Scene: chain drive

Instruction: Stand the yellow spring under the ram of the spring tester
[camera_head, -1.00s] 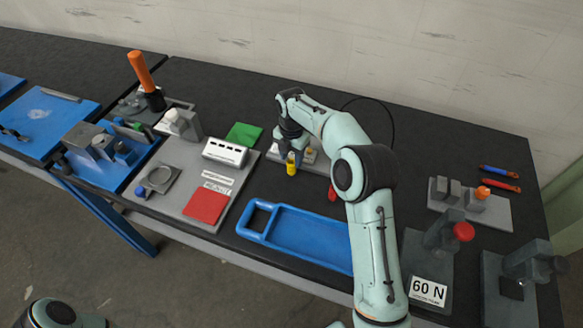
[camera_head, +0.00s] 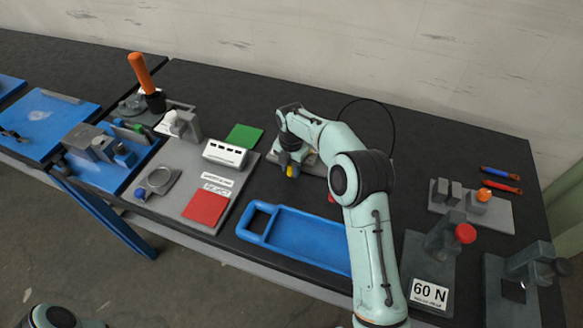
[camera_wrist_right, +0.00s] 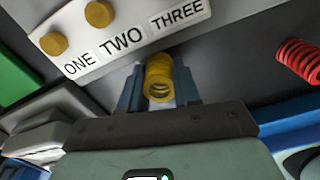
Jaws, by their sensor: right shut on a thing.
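The yellow spring (camera_head: 291,171) is between the fingers of my right gripper (camera_head: 291,165), which is shut on it near the back of the table. In the right wrist view, the spring (camera_wrist_right: 158,78) sits between both fingers with its coiled open end toward the camera. A grey press-like stand with a red knob and a "60 N" label (camera_head: 430,292) stands at the right front. Another dark grey stand (camera_head: 520,275) is to its right. I cannot tell for certain which is the spring tester. The left gripper is out of view.
A pale board labelled ONE TWO THREE (camera_wrist_right: 130,32) is beside the gripper. A red spring (camera_wrist_right: 300,60) lies right of it. A blue tray (camera_head: 295,240) is in front. A grey board with a red square (camera_head: 206,206) is at left.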

